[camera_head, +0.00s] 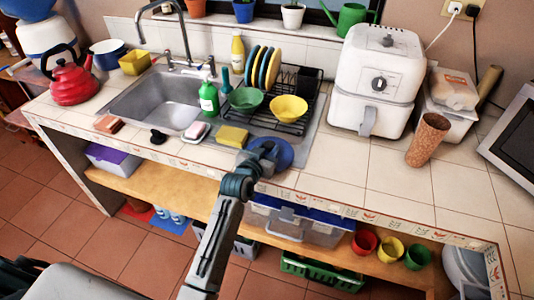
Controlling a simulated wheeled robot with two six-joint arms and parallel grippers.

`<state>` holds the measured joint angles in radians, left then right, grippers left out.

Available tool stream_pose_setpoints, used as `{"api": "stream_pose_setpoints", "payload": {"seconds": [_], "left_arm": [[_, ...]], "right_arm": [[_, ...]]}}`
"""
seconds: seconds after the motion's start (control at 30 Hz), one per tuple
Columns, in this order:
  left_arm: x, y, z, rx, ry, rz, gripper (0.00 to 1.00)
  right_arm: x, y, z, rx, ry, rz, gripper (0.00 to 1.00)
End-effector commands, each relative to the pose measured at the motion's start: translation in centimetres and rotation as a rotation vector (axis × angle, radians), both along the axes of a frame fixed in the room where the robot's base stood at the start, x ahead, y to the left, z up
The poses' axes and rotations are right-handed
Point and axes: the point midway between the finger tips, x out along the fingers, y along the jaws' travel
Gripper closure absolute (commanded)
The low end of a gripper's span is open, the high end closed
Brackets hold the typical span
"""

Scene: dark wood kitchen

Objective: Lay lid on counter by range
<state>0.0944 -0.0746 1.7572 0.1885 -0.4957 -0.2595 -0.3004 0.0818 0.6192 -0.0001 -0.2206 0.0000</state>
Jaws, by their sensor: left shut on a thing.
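My left gripper (264,153) reaches in over the counter's front edge, just in front of the sink and the dish rack. It is shut on a round blue lid (285,155), which shows partly behind and beside the fingers. The gripper hides part of the lid, and I cannot tell whether the lid touches the tiles. The white tiled counter (360,182) runs along the wall. No range can be made out. My right gripper is not in view.
A yellow sponge (232,136) lies just left of the lid. The dish rack (290,118) with a green bowl (246,100) and yellow bowl (289,109) is behind. A white air fryer (376,75) and brown cup (428,139) stand right. The front tiles between are clear.

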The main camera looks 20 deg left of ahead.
Motion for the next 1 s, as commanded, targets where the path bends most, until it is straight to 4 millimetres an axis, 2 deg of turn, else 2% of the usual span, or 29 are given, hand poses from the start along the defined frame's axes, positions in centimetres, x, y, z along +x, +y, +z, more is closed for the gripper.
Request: {"api": "stream_pose_setpoints", "payload": {"seconds": [0.3,0.33,0.4,0.43,0.77,0.87,1.0], "left_arm": [[0.0,0.0,-0.3,0.0,-0.001,0.0,0.98],[0.0,0.0,-0.2,0.0,-0.001,0.0,0.62],[0.0,0.0,-0.2,0.0,0.0,0.0,0.48],[0.0,0.0,-0.2,0.0,0.0,0.0,0.46],[0.0,0.0,0.3,0.0,-0.001,0.0,0.46],[-1.0,0.1,0.2,0.0,0.0,0.0,0.46],[-3.5,0.4,0.6,0.0,0.0,0.0,0.46]], "right_arm": [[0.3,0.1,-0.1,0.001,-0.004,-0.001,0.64],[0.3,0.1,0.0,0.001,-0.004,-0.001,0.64],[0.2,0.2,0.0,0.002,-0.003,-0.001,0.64],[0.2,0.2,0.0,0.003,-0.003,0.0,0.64],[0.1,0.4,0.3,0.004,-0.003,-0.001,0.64],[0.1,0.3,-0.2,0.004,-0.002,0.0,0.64],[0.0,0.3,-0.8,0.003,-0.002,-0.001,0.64]]}}
